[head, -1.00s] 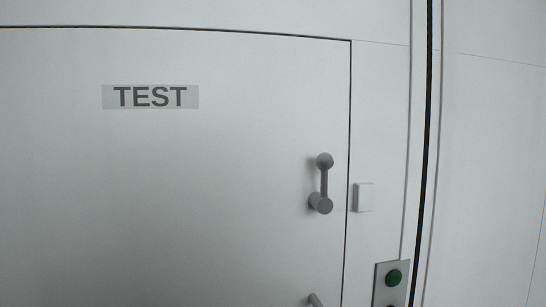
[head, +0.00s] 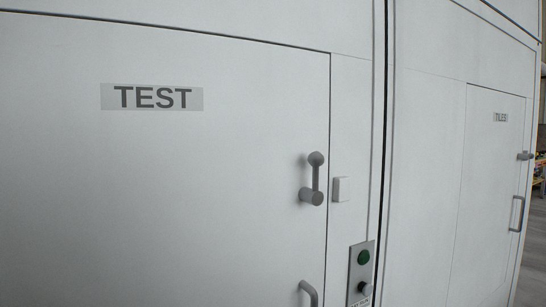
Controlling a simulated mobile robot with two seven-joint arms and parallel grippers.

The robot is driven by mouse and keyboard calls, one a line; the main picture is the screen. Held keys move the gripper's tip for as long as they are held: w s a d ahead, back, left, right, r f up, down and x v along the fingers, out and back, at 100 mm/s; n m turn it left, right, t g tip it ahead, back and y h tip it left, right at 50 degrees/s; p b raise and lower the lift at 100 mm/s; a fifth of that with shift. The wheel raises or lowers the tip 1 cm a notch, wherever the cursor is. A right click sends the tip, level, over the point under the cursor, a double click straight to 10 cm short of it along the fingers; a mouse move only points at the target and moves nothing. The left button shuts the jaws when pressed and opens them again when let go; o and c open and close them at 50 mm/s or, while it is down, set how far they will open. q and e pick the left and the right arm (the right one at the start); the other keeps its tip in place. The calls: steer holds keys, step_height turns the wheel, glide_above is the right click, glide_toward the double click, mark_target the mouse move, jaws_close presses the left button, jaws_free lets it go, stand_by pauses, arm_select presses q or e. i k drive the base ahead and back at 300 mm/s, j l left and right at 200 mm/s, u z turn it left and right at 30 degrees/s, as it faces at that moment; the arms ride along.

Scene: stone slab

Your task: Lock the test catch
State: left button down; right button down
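The white door labelled TEST (head: 152,97) fills the left of the head view. Its grey catch (head: 314,180) is a lever near the door's right edge, with a round pivot boss at the bottom and a knob at the top, so the lever points up. A small white keeper block (head: 341,189) sits on the frame just right of the door seam, apart from the lever. The door looks flush with the frame. Neither of my grippers shows in the head view.
A grey pull handle (head: 309,293) is below the catch, cut by the picture's bottom edge. A panel with a green button (head: 363,257) and a black knob (head: 364,288) is right of it. Another door labelled TILES (head: 501,117) stands farther right, with open floor (head: 531,262) beyond.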

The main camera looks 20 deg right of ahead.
mark_target(312, 196)
steer(key=j, duration=1.35)
steer(key=i, duration=0.05)
